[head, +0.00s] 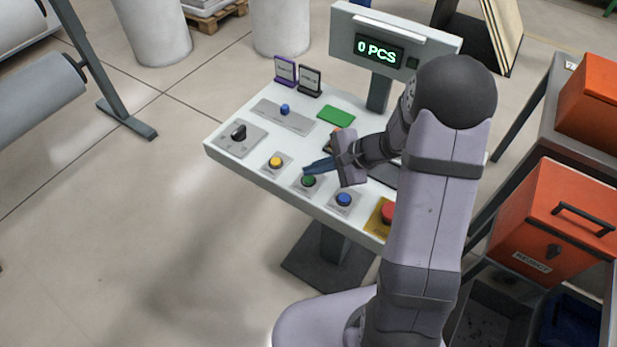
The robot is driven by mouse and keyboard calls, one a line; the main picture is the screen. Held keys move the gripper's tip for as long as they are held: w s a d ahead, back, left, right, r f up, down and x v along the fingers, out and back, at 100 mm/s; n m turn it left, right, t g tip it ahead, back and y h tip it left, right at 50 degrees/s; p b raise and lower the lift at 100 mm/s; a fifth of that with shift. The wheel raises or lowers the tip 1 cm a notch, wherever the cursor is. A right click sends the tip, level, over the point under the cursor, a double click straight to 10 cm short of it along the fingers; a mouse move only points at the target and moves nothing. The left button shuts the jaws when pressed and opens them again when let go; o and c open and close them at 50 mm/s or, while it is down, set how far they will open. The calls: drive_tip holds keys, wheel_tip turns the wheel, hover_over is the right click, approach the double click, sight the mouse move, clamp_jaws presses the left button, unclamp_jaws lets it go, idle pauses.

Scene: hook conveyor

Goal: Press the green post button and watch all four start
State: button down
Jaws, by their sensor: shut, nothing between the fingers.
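The green button (308,181) sits on a small plate near the front edge of the white control post (232,169). My gripper (306,170) is shut and empty, with its blue fingertips just above or at the green button. I cannot tell whether the tips touch it. A yellow button (275,162) is to its left and a blue button (344,199) to its right. The display (379,50) at the back of the post reads "0 PCS" in green.
A red button (388,212) on a yellow plate is at the right, partly behind my arm. A black selector knob (239,132) and a blue slider knob (284,109) are at the left. An orange reject box (540,225) stands on the right rack.

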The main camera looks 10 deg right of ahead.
sight(314, 180)
drive_tip(key=shift+f+b, duration=0.85)
drive_tip(key=shift+b, duration=0.25)
idle(1.4)
idle(0.4)
drive_tip(key=shift+r+p, duration=0.6)
drive_tip(key=shift+r, duration=0.25)
drive_tip(key=shift+r, duration=0.1)
drive_tip(key=shift+r+p, duration=1.85)
drive_tip(key=shift+r, duration=0.55)
drive_tip(key=shift+f, duration=0.1)
